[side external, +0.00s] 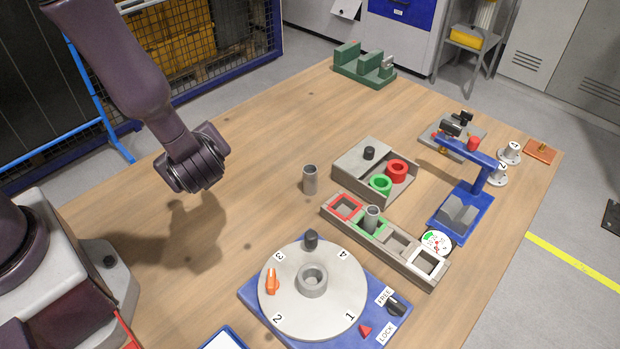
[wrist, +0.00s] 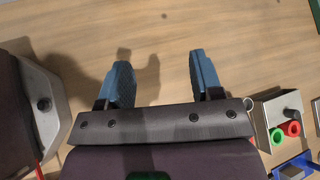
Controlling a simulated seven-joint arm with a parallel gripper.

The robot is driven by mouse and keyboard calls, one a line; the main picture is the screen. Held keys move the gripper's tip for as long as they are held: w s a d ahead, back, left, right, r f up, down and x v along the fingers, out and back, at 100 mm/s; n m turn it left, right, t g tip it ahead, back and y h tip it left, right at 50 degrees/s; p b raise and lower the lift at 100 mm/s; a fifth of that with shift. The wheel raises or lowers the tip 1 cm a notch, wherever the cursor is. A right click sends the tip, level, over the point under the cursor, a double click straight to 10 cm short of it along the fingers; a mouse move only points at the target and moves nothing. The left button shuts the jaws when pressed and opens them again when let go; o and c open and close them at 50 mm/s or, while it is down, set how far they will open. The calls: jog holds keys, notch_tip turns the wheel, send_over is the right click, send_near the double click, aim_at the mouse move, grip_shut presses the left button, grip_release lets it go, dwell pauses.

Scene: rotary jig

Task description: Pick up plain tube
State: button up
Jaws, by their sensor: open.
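A plain grey tube (side external: 310,180) stands upright on the bare wood in the side view, left of the grey tray. A second grey tube (side external: 371,218) stands in the green-framed pocket of the rack.
The pocketed rack (side external: 407,262) and the grey tray (side external: 345,165) with red and green rings lie right of the free tube. The round dial (side external: 312,315) on its blue base is in front. A blue stand (side external: 470,190) rises at right. The wood at left is clear.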

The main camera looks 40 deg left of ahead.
jog(key=w+d+f+m+t+h, duration=0.3)
jog(key=w+d+f+m+t, duration=0.3)
jog(key=m, duration=0.5)
jog(key=m+t+h, duration=0.3)
jog(key=m+h, duration=0.1)
send_near(307, 177)
jog(key=shift+a+f, duration=0.2)
jog(key=shift+a, duration=0.25)
jog(key=x, duration=0.7)
jog(key=shift+w, duration=0.3)
jog(key=x, duration=0.5)
jog(key=shift+w+d, duration=0.15)
jog(key=shift+d, duration=0.15)
jog(key=shift+c, duration=0.4)
jog(key=shift+r, duration=0.1)
jog(key=c, duration=0.9)
